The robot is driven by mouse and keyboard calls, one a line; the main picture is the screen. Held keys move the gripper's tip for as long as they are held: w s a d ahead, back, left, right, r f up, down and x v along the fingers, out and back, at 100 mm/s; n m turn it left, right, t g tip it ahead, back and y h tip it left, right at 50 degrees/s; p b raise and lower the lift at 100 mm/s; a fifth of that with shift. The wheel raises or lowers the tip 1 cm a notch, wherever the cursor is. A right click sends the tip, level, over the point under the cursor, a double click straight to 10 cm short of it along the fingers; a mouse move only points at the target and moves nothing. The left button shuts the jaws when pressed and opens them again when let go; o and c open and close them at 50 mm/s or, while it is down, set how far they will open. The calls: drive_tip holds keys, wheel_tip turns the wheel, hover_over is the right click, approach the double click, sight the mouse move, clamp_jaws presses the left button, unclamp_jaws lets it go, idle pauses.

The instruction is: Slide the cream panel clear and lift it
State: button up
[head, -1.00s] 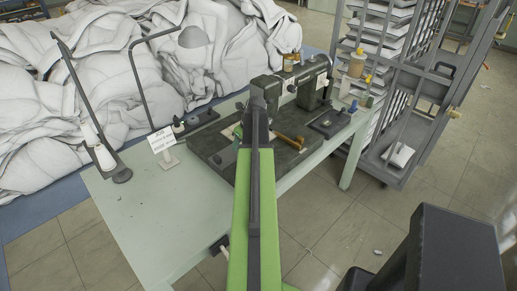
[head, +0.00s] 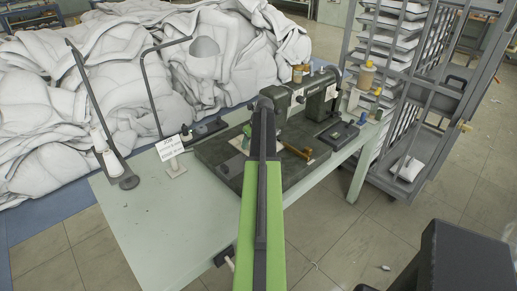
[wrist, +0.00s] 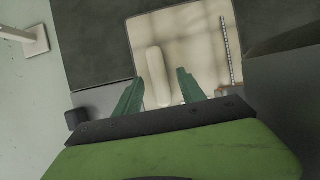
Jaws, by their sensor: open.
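The cream panel (wrist: 200,38) is a flat, pale, squarish plate set in the dark machine bed in the wrist view. A raised cream bar (wrist: 157,77) stands on it, running lengthwise. My gripper (wrist: 160,76) is open, with its two green fingers on either side of this bar. I cannot tell whether the fingers touch the bar or the panel. A ruled metal strip (wrist: 226,50) lies along the panel's right side. In the head view my arm hides most of the panel, and one green finger shows beside the arm's end.
The dark sewing machine (head: 287,98) stands behind the arm's end on a pale green table (head: 150,215). A small sign (head: 171,147) and thread stand (head: 112,163) are at left. White duvets (head: 140,70) heap behind. A grey rack (head: 420,100) stands right.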

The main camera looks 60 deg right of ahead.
drive_tip(key=shift+w+d+f, duration=0.2)
drive_tip(key=shift+w+f, duration=0.05)
drive_tip(key=shift+w, duration=0.25)
drive_tip(key=shift+f+b, duration=0.35)
drive_tip(key=shift+b, duration=0.25)
drive_tip(key=shift+c, duration=0.5)
clamp_jaws()
